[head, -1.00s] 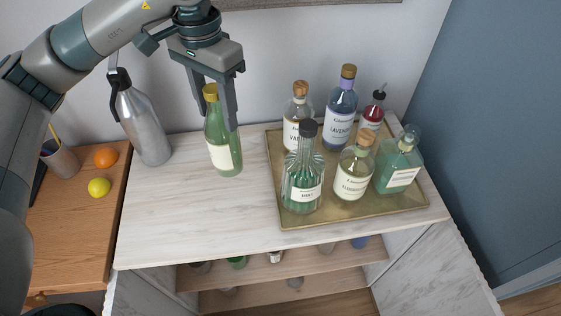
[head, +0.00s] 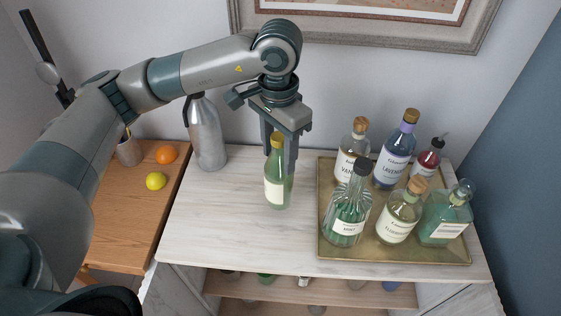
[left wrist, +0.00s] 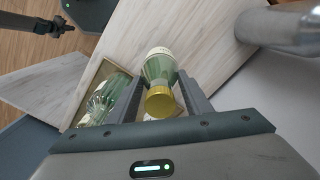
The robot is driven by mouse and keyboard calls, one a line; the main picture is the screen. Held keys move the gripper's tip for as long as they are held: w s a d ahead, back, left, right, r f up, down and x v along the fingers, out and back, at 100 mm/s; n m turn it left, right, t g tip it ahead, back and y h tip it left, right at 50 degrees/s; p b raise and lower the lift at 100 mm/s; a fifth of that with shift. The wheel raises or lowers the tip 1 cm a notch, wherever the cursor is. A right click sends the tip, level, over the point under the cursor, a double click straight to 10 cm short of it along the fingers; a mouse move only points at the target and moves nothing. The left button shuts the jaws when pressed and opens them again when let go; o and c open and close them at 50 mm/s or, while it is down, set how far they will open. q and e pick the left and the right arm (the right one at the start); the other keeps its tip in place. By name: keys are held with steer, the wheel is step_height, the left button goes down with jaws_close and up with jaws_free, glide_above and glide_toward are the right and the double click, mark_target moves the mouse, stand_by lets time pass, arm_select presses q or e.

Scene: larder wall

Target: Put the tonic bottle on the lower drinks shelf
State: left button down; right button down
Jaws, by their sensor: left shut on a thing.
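The tonic bottle (head: 277,190) is green glass with a yellow cap and a pale label. It stands upright on the pale marble-look counter top, left of the tray. My left gripper (head: 280,160) comes down from above and is shut on its neck, one finger on each side. The left wrist view shows the bottle (left wrist: 159,68) from its cap end, between the fingers. The lower drinks shelf (head: 260,303) is a wooden board under the counter, partly cut off by the frame's bottom edge.
A brass tray (head: 335,250) with several bottles stands to the right. A metal flask (head: 208,135) stands behind left. An upper wooden shelf (head: 330,290) under the counter holds small items. An orange (head: 166,154) and a lemon (head: 155,181) lie on the side table. The counter's front left is clear.

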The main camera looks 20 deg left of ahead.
stand_by(0.3)
arm_select(q)
steer(key=shift+f+p, duration=0.85)
steer(key=shift+f, duration=1.35)
steer(key=c, duration=0.9)
jaws_free()
